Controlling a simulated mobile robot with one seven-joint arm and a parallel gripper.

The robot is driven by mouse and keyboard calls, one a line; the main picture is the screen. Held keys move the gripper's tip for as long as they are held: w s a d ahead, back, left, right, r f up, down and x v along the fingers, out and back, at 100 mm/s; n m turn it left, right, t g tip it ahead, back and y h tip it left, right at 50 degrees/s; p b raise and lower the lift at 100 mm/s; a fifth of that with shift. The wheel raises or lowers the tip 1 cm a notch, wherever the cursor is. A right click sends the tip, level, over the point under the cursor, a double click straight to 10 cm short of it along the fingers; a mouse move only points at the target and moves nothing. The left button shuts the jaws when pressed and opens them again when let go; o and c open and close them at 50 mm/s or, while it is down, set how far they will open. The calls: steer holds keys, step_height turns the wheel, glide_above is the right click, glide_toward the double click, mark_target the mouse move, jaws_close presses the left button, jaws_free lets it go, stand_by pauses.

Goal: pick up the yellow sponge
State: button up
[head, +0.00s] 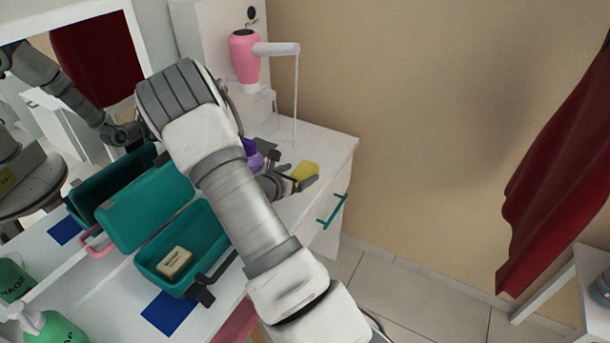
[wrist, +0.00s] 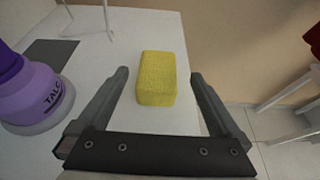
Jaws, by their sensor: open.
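The yellow sponge (head: 305,171) lies on the white counter near its right end in the head view. In the wrist view the sponge (wrist: 157,78) is a yellow block a little beyond and between my fingertips. My gripper (wrist: 158,82) is open, with one finger on each side of the sponge's line and nothing held. In the head view my gripper (head: 298,184) is beside the sponge, partly hidden by my arm. I cannot tell whether a finger touches the sponge.
A purple talc bottle (wrist: 40,90) stands left of my gripper. A teal box (head: 190,250) holding a soap bar (head: 174,263) is on the counter (head: 335,145). The counter's right edge is close to the sponge.

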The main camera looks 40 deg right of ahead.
mark_target(306, 168)
steer(key=x, duration=0.4)
steer(key=shift+w+d, duration=0.15)
steer(key=shift+w, duration=0.1)
steer(key=shift+c, duration=0.3)
steer(key=c, duration=1.3)
steer(key=shift+r, duration=0.15)
